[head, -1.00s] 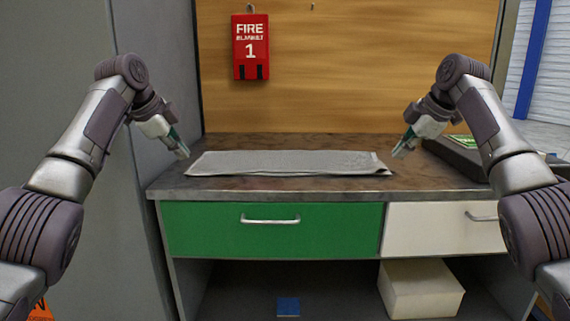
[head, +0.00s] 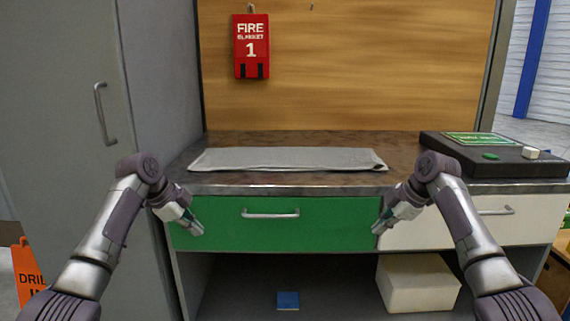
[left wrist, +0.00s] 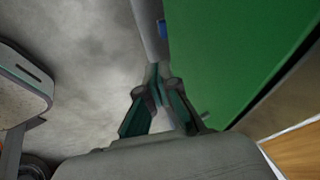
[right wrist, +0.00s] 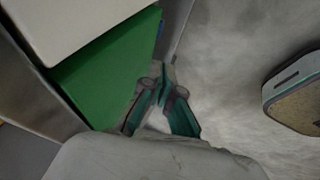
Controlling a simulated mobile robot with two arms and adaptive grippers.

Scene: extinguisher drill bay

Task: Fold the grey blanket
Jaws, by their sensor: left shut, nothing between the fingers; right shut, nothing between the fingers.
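The grey blanket (head: 288,159) lies flat on the worktop in the head view, as a long narrow folded strip with its long side along the front edge. My left gripper (head: 199,231) is shut and empty, below the worktop edge in front of the left end of the green drawer. My right gripper (head: 377,230) is shut and empty, in front of the right end of that drawer. Both are apart from the blanket. The left wrist view shows the left fingers (left wrist: 157,76) closed together, and the right wrist view shows the right fingers (right wrist: 164,72) closed too.
The worktop (head: 400,176) has a black box (head: 490,158) with a green button at its right. The green drawer (head: 300,233) and white drawer (head: 430,236) are shut. A red fire blanket pouch (head: 251,46) hangs on the wooden panel. A pale block (head: 418,284) sits below.

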